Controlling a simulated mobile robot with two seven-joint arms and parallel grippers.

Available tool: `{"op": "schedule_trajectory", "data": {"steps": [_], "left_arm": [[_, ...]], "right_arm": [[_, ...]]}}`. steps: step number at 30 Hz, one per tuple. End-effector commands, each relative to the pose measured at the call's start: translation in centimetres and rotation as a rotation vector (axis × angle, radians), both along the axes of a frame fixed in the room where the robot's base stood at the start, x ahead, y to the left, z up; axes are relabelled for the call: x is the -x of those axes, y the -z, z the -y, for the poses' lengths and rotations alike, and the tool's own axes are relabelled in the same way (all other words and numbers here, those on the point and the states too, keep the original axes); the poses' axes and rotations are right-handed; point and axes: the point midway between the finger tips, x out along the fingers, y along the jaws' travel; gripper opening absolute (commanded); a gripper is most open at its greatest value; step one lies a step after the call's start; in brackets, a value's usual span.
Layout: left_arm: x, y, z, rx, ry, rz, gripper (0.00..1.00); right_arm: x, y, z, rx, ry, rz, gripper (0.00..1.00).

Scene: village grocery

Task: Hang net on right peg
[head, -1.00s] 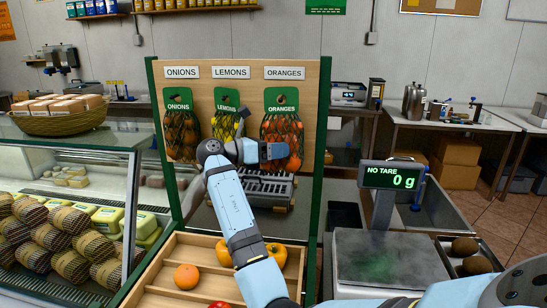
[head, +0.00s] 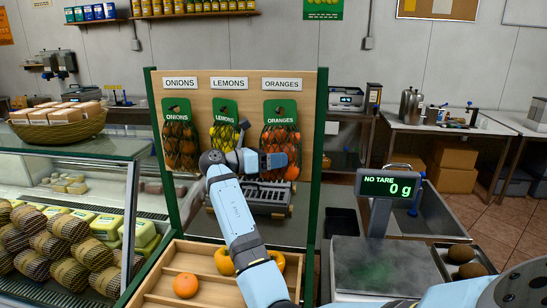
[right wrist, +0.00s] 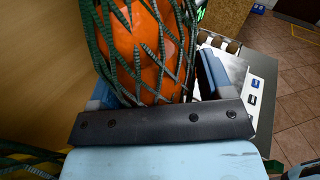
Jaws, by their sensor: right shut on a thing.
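The orange net (head: 282,138), with a green card (head: 281,108) on top, is against the wooden board under the ORANGES label at the right. A dark spot shows at the card's hole; I cannot tell whether the peg passes through it. My right gripper (head: 275,160) is shut on the net's lower part. In the right wrist view, oranges in green mesh (right wrist: 145,50) fill the space between the fingers. My left gripper is not in view.
Onion net (head: 180,140) and lemon net (head: 224,132) hang on the board (head: 205,100) to the left. A scale (head: 375,265) stands right of the board. A wooden tray (head: 160,290) with produce lies below, beside a glass display case (head: 75,145).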

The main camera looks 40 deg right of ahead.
Motion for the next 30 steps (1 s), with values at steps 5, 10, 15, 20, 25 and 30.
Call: {"op": "schedule_trajectory", "data": {"steps": [5,10,15,20,25,30], "left_arm": [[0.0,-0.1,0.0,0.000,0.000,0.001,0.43],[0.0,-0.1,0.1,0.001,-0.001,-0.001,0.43],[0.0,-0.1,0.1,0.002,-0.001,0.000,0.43],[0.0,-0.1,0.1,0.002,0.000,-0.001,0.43],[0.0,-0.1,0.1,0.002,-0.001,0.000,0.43],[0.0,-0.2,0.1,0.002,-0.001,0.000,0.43]], "right_arm": [[0.0,-0.2,0.0,0.002,0.000,0.002,0.19],[0.0,-0.2,0.0,0.002,0.000,0.002,0.75],[0.0,-0.1,0.0,0.002,0.000,0.002,1.00],[0.0,0.0,0.0,-0.001,0.000,-0.001,1.00],[0.0,-1.4,0.0,0.000,0.000,0.004,1.00],[0.0,-5.0,0.0,0.002,0.000,0.008,1.00]]}}
